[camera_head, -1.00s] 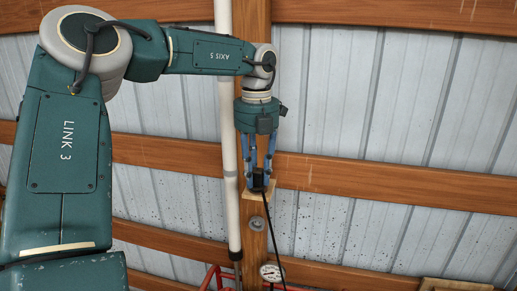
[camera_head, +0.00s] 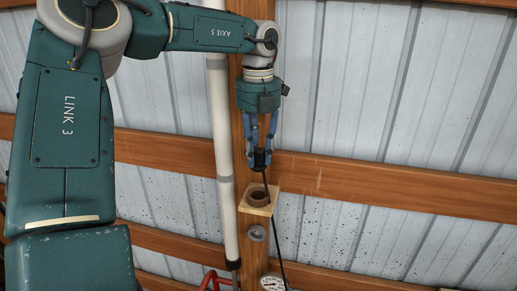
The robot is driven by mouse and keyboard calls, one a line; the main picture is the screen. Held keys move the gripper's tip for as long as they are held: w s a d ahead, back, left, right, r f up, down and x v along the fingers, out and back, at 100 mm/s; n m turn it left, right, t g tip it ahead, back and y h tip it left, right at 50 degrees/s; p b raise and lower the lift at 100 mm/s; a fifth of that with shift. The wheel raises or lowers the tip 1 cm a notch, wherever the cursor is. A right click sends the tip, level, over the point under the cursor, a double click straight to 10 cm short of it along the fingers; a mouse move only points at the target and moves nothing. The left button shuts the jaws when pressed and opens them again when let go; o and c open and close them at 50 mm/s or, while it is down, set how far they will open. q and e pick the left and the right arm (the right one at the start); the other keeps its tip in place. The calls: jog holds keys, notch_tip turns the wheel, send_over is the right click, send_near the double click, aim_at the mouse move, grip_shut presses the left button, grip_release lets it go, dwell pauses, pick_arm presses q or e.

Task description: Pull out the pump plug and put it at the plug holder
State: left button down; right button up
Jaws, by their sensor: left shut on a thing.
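My left gripper (camera_head: 260,160) points down, with its blue fingers shut on the black plug (camera_head: 260,157). A black cable (camera_head: 276,232) hangs from the plug and passes in front of the small wooden block (camera_head: 268,210) below. This block sticks out from the wooden post and carries a round, dark brown cup (camera_head: 257,195). The plug is above the cup, apart from it in the picture; their difference in depth is hard to tell. A grey round fitting (camera_head: 257,233) sits on the post under the block. My right gripper is not in view.
A white vertical pipe (camera_head: 222,150) runs close to the left of the wooden post (camera_head: 237,120). Horizontal wooden beams (camera_head: 380,185) cross the corrugated metal wall. A round gauge (camera_head: 272,284) and red tubing (camera_head: 210,280) are at the bottom. The right side is free.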

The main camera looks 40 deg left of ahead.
aim_at(258, 167)
pick_arm(q)
jog(key=shift+s+d+r, duration=0.2)
jog(key=shift+s+d, duration=0.05)
jog(key=shift+s, duration=0.05)
jog(key=shift+s+d+r, duration=0.35)
jog(key=shift+s+d, duration=0.05)
jog(key=shift+s, duration=0.05)
jog(key=shift+f, duration=0.15)
jog(key=shift+w+a+f, duration=0.1)
jog(key=shift+w+f, duration=0.1)
jog(key=shift+f, duration=0.1)
jog(key=f+b, duration=0.2)
jog(key=f, duration=0.1)
jog(key=shift+w+a+f+b, duration=0.1)
jog(key=shift+w+a+b, duration=0.1)
jog(key=shift+b, duration=0.2)
jog(key=shift+s+d+f+b, duration=0.1)
jog(key=shift+s+f+b, duration=0.05)
jog(key=shift+f+b, duration=0.2)
jog(key=shift+f, duration=0.3)
jog(key=shift+f+b, duration=0.4)
jog(key=shift+b, duration=0.05)
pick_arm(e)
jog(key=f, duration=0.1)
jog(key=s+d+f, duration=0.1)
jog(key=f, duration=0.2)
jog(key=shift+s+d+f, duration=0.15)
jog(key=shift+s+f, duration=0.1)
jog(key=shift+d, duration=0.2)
